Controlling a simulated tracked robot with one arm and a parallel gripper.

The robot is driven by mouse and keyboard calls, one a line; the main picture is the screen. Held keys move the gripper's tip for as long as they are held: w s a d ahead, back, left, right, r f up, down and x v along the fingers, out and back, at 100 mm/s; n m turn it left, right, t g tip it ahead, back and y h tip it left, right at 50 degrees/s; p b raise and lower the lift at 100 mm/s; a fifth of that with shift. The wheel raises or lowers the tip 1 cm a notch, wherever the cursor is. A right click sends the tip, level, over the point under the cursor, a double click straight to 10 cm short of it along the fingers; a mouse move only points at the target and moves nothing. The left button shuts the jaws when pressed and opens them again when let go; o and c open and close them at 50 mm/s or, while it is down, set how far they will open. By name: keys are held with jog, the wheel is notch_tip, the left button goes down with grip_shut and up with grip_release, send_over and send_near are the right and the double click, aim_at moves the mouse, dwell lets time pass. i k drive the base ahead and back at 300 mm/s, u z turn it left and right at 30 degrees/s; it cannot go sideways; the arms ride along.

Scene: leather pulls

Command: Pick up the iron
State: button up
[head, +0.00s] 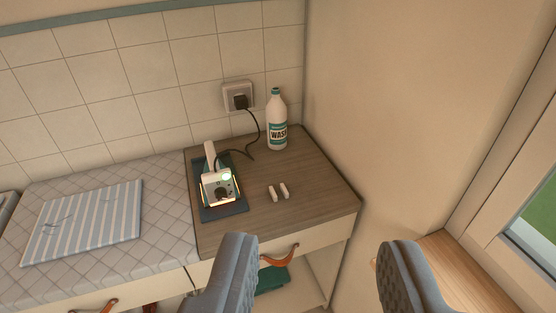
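The iron (218,184) is small and white, with an upright white handle, a lit green spot and a dark knob. It rests on a dark blue mat (222,213) on the wooden counter top. A black cord runs from it to the wall socket. My gripper (317,262) is open and empty in the foreground, with its two grey ribbed fingers wide apart. It is nearer to me than the counter's front edge, to the lower right of the iron.
A white WASH bottle (277,122) stands behind, near the wall socket (239,97). A folded striped cloth (86,222) lies on the padded surface (168,225) at left. A leather pull (280,257) hangs on the drawer front.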

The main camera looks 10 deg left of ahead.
aim_at(211, 180)
jog(key=z, duration=0.2)
jog(key=i, duration=1.1)
jog(key=u, duration=0.5)
jog(key=i, duration=0.55)
jog(key=u, duration=0.5)
